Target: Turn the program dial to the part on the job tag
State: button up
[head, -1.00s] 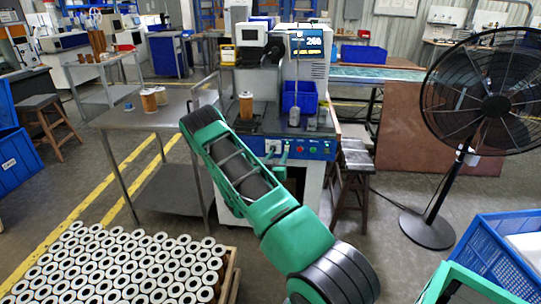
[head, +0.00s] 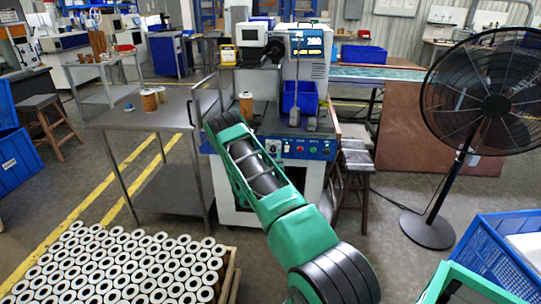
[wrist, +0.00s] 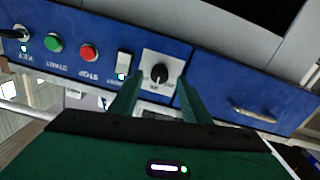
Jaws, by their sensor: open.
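The program dial (wrist: 159,73) is a small black knob on a white plate on the blue control panel (wrist: 215,68). In the wrist view it lies between the fingertips of my gripper (wrist: 160,84). My gripper is open, its two green fingers pointing at the panel; whether they touch the knob or stand short of it I cannot tell. The plate's markings are too small to read. In the head view, the dial plate (head: 272,147) shows at the panel's left part, and my arm hides my gripper. I cannot make out a job tag.
A white switch (wrist: 124,64), red stop button (wrist: 88,52), green start button (wrist: 53,43) and key switch (wrist: 20,33) sit beside the dial. A metal handle (wrist: 252,114) is on the other side. The machine's lit screen (head: 308,44) is above; a steel table (head: 140,118) stands left.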

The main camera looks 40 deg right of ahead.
jog(key=shift+x, duration=1.1)
jog(key=c, duration=1)
jog(key=shift+a, duration=0.15)
jog(key=shift+c, duration=0.2)
jog(key=shift+n, duration=0.4)
jog(key=n, duration=0.4)
jog(key=shift+n, duration=0.4)
jog(key=n, duration=0.6)
jog(key=shift+w, duration=0.1)
jog(key=shift+f+n, duration=0.1)
jog(key=shift+n, duration=0.2)
